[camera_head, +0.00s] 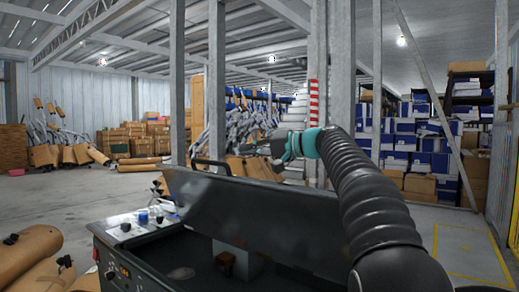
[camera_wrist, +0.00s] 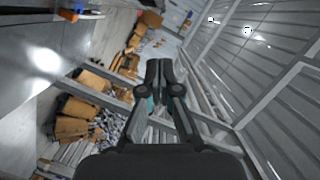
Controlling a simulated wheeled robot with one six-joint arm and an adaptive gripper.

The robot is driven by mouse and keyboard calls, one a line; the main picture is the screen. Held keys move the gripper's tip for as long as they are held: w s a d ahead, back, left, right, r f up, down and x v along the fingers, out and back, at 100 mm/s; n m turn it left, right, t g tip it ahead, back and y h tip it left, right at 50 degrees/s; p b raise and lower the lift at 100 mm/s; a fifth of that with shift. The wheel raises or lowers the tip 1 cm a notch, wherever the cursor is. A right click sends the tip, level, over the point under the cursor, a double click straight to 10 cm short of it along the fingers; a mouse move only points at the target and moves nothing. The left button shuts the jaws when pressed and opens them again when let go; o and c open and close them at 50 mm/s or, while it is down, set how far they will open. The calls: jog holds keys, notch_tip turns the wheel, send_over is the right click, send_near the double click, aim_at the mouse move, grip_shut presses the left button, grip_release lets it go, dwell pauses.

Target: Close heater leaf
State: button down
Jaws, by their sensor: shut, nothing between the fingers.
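The heater leaf appears as a long dark panel (camera_head: 260,215) standing raised and tilted on the dark machine in the head view. A black handle (camera_head: 210,163) rises behind its left end. The machine's open bay lies in front of the leaf. My gripper (camera_head: 252,149) is above and behind the leaf's upper edge in the picture, apart from the handle. In the wrist view my gripper (camera_wrist: 159,72) has its fingers together, with nothing between them. A grey surface (camera_wrist: 35,75) fills the left of that view; I cannot tell if it is the leaf.
A control panel (camera_head: 145,222) with knobs is at the machine's left. Brown mufflers (camera_head: 32,245) lie at the lower left. Grey posts (camera_head: 216,80) stand behind the machine. Blue boxes (camera_head: 400,140) are stacked at the right. Open floor (camera_head: 465,240) with yellow lines lies at the right.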

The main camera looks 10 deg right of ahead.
jog(key=a, duration=0.1)
jog(key=a+f, duration=0.1)
jog(key=a, duration=0.1)
jog(key=a+b, duration=0.1)
jog(key=shift+w+a+f, duration=0.15)
jog(key=shift+a+f, duration=0.15)
jog(key=shift+f, duration=0.05)
jog(key=shift+s+a+f+b, duration=0.3)
jog(key=shift+s+a+f, duration=0.1)
jog(key=shift+s+a, duration=0.1)
